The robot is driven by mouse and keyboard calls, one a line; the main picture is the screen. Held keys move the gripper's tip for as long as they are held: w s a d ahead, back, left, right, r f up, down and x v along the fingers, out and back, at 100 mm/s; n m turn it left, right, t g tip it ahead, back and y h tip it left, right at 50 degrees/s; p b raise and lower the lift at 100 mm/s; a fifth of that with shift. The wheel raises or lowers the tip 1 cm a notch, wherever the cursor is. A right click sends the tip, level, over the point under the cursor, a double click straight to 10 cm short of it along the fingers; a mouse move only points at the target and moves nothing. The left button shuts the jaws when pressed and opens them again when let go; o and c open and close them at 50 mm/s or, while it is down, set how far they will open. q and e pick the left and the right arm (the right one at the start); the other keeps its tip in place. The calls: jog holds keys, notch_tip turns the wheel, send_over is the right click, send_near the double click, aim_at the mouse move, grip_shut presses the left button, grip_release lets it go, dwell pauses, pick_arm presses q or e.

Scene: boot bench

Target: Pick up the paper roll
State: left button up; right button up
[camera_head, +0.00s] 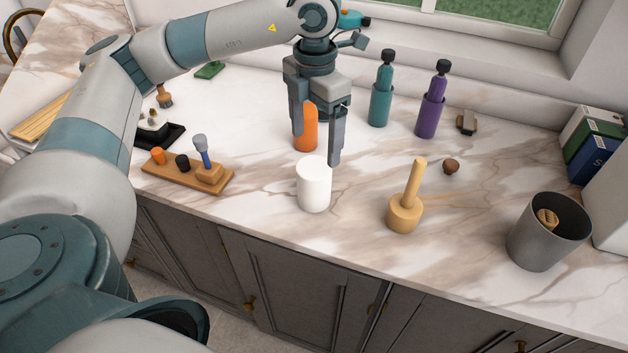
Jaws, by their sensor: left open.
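The white paper roll (314,186) stands upright on the marble counter near its front edge. My left gripper (317,147) hangs pointing down, above and just behind the roll, with its two fingers apart and nothing between them that I can confirm. An orange cylinder (306,128) stands behind the roll and shows between the fingers; I cannot tell whether a finger touches it. My right gripper is not in view.
A wooden mallet-like tool (406,200) stands right of the roll. A wooden stand (188,175) with small tools is to the left. Teal (381,95) and purple (430,105) bottles stand behind. A grey bin (547,235) is at the right. Counter (265,215) around the roll is clear.

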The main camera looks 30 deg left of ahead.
aim_at(315, 167)
pick_arm(q)
notch_tip(315, 167, down, 8)
jog(key=shift+r+p, duration=0.15)
jog(key=shift+p, duration=1.05)
jog(key=shift+f, duration=0.2)
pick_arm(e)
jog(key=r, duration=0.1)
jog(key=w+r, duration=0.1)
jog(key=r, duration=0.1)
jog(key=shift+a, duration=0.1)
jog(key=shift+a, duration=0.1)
pick_arm(q)
jog(key=shift+s+f+p, duration=0.15)
jog(key=shift+f+p, duration=0.45)
jog(key=shift+p, duration=0.15)
notch_tip(315, 167, down, 3)
jog(key=shift+p, duration=0.85)
jog(key=shift+f, duration=0.55)
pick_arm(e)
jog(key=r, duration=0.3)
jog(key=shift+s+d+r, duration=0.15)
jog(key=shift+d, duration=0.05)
